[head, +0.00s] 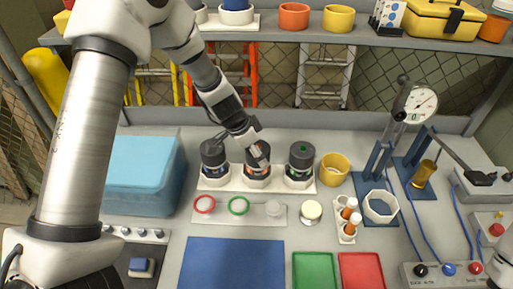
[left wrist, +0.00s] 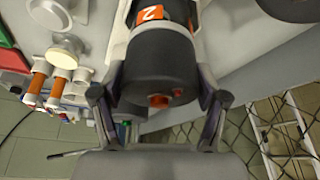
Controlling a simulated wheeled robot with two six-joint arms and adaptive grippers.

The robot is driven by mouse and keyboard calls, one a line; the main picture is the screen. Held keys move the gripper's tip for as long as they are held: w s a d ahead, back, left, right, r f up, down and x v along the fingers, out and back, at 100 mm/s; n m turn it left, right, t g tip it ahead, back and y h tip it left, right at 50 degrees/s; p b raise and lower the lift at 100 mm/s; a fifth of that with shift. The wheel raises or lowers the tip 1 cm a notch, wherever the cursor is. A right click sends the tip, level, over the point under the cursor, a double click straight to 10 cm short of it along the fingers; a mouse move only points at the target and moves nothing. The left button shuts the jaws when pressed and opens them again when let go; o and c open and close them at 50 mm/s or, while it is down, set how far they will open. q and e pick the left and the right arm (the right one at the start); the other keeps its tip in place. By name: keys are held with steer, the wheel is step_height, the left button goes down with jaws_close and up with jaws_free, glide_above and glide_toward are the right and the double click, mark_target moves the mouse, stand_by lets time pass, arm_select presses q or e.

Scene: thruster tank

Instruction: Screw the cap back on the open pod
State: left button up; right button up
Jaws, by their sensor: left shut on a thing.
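Three dark pods stand in a white rack (head: 232,184): a left pod (head: 213,157), a middle pod (head: 256,169) and a right pod (head: 301,158) with a green dot on its top. My left gripper (head: 259,153) reaches down over the middle pod. In the left wrist view, its fingers (left wrist: 158,100) are shut on either side of a black cap (left wrist: 150,78) with an orange-red centre. Beyond the cap shows an orange label (left wrist: 150,14) with a "2". The cap lines up with the pod; I cannot tell whether its thread is engaged.
A strip with a red ring (head: 204,204) and a green ring (head: 238,205) lies before the rack. A round cream-topped pot (head: 312,210), a yellow cup (head: 334,168) and orange-capped vials (head: 349,213) stand to the right. The blue mat (head: 232,262) is clear.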

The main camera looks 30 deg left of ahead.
arm_select(q)
steer(key=shift+f+m+g+b, duration=0.25)
steer(key=shift+m+g+b, duration=0.1)
steer(key=shift+m, duration=0.45)
steer(key=shift+m+g+h+b, duration=0.6)
steer(key=shift+m+b, duration=0.65)
steer(key=shift+m, duration=0.45)
steer(key=shift+d, duration=0.1)
steer(key=shift+s+r, duration=0.1)
steer(key=o, duration=1)
steer(key=shift+o, duration=0.5)
